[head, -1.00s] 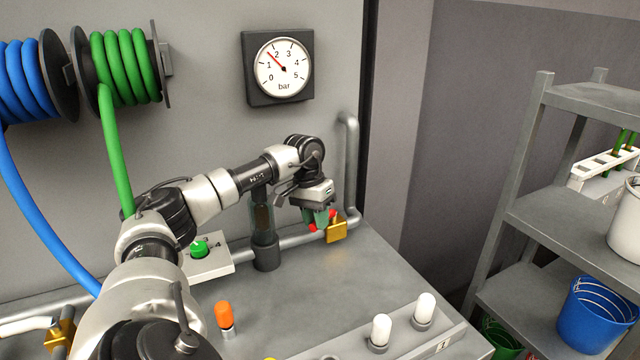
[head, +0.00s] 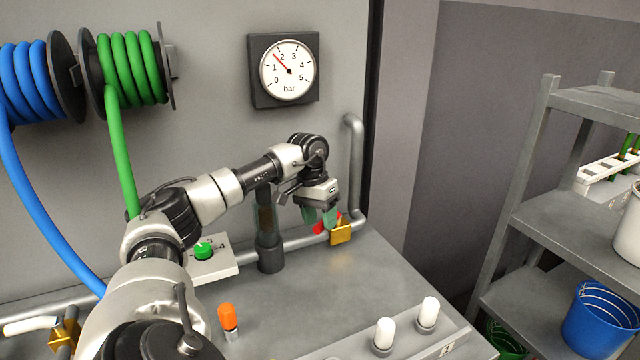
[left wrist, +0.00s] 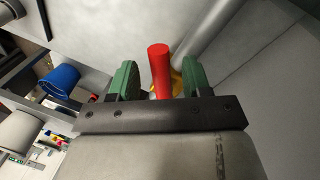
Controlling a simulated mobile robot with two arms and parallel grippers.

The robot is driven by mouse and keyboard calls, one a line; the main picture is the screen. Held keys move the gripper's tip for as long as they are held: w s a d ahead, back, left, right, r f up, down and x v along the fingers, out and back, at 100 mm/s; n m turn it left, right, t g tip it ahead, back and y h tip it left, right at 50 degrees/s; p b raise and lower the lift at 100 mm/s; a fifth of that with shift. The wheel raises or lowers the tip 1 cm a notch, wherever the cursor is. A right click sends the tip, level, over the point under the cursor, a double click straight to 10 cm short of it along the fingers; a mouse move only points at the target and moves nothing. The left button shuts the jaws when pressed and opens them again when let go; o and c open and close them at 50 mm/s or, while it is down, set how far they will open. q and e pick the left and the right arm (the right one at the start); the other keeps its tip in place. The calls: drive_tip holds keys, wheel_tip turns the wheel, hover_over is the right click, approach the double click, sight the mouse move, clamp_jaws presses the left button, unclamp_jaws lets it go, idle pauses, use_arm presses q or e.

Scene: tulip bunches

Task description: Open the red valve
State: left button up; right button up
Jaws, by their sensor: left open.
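The red valve has a red lever handle (head: 319,228) and a brass body (head: 341,233) on the grey pipe by the back panel. My left gripper (head: 320,215) is at the handle, pointing down, and partly hides it in the head view. In the left wrist view the red handle (left wrist: 159,68) stands between the two green fingers, with a gap on each side. The jaws are open and not closed on it. A little brass shows behind the handle. My right gripper is not in view.
A dark vertical cylinder (head: 270,240) stands on the pipe left of the gripper. A green knob (head: 203,251), an orange-capped peg (head: 228,317) and white-capped pegs (head: 428,312) are nearer. A pressure gauge (head: 288,69) hangs above. The bench middle is clear.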

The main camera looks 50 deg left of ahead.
use_arm(q)
wheel_tip(320, 180, up, 10)
drive_tip(key=a, duration=0.2)
drive_tip(key=shift+s, duration=0.3)
